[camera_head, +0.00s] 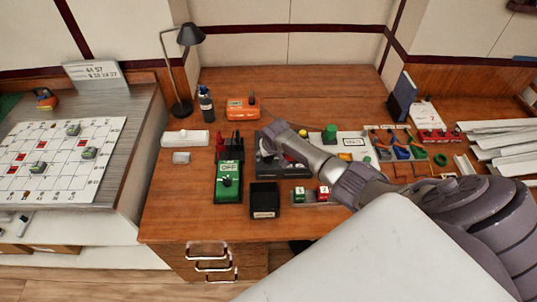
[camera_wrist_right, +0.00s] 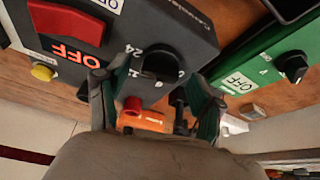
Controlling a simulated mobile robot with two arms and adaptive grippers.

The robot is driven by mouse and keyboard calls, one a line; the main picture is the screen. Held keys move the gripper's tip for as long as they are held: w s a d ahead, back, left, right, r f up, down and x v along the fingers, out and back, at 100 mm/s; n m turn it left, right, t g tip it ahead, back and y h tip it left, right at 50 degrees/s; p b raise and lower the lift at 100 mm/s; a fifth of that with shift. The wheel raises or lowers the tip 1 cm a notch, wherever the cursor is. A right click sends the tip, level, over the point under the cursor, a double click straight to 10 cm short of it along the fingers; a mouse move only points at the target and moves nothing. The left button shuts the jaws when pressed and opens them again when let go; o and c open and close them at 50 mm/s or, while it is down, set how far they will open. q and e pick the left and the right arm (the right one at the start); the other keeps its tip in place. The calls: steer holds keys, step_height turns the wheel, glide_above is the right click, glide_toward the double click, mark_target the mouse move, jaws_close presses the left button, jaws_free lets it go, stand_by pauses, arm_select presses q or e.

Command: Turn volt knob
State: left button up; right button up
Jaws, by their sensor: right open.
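The volt knob (camera_wrist_right: 160,64) is a round black knob on a dark power-supply box, with numbers such as 24 printed around it. In the right wrist view the box (camera_wrist_right: 190,30) fills the upper left. My right gripper (camera_wrist_right: 150,88) is open, its two fingers spread on either side of the knob; I cannot tell whether they touch it. In the head view my right arm reaches over the desk to the dark box (camera_head: 268,167), and my right gripper (camera_head: 273,140) and the arm hide the knob and much of the box. My left gripper is not in view.
An orange device (camera_head: 242,108) and a bottle (camera_head: 206,105) stand behind.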

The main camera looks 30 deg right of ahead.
steer(key=v, duration=1.2)
stand_by(0.4)
